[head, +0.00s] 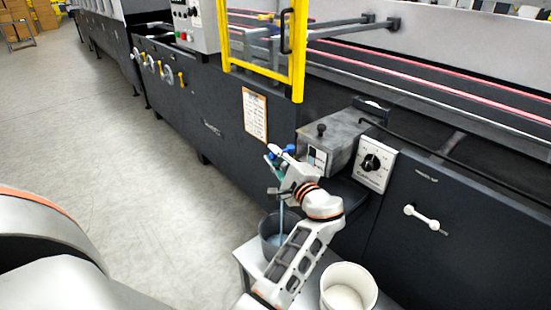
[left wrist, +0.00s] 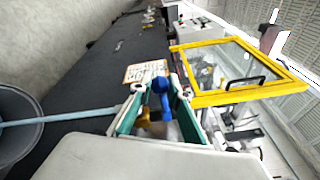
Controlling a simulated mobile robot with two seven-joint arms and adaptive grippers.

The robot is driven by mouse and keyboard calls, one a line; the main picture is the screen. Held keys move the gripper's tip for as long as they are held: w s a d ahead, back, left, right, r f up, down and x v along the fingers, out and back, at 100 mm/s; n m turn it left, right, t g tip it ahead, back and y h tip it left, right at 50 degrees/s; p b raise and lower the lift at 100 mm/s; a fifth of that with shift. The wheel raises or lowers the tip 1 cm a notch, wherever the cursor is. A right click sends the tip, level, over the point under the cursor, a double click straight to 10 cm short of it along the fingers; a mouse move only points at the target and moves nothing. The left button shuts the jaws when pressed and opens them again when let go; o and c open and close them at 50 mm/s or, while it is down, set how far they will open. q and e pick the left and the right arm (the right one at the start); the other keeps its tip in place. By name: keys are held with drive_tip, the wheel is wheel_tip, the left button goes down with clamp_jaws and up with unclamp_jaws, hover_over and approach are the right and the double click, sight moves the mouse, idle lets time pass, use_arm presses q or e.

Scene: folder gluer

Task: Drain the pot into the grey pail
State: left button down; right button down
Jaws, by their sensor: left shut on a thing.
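The pot (head: 335,140) is a grey metal box with a black knob on its lid, mounted on the machine's side. My left gripper (head: 278,161) is at the pot's near-left end, shut on a blue valve handle (head: 289,149). In the left wrist view the blue handle (left wrist: 161,88) stands between the teal-padded fingers. A thin pale-blue stream (head: 281,215) runs down from beside the gripper into the grey pail (head: 264,240). The stream (left wrist: 70,117) and pail (left wrist: 22,100) also show in the left wrist view. My arm partly hides the pail. My right gripper is not in view.
The pail stands on a low light-grey stand (head: 243,262) with a white bucket (head: 348,289) to its right. A dial panel (head: 373,164) is right of the pot. A yellow guard frame (head: 299,50) rises behind. Open floor (head: 130,150) lies left.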

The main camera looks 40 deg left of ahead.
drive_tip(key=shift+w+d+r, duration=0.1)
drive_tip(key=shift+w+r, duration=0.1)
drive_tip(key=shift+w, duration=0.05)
use_arm(q)
drive_tip(key=c, duration=1.9)
unclamp_jaws()
drive_tip(key=shift+r, duration=0.15)
drive_tip(key=o, duration=0.8)
wheel_tip(320, 180, up, 10)
drive_tip(key=shift+w+a+f, duration=0.15)
drive_tip(key=shift+f, duration=0.05)
drive_tip(key=shift+s+r, duration=0.25)
drive_tip(key=shift+r, duration=0.4)
drive_tip(key=c, duration=0.8)
drive_tip(key=shift+s+d, duration=0.1)
drive_tip(key=shift+d, duration=0.15)
drive_tip(key=shift+w+a+f, duration=0.2)
drive_tip(key=shift+w+f, duration=0.05)
drive_tip(key=shift+f, duration=0.2)
drive_tip(key=shift+s, duration=0.1)
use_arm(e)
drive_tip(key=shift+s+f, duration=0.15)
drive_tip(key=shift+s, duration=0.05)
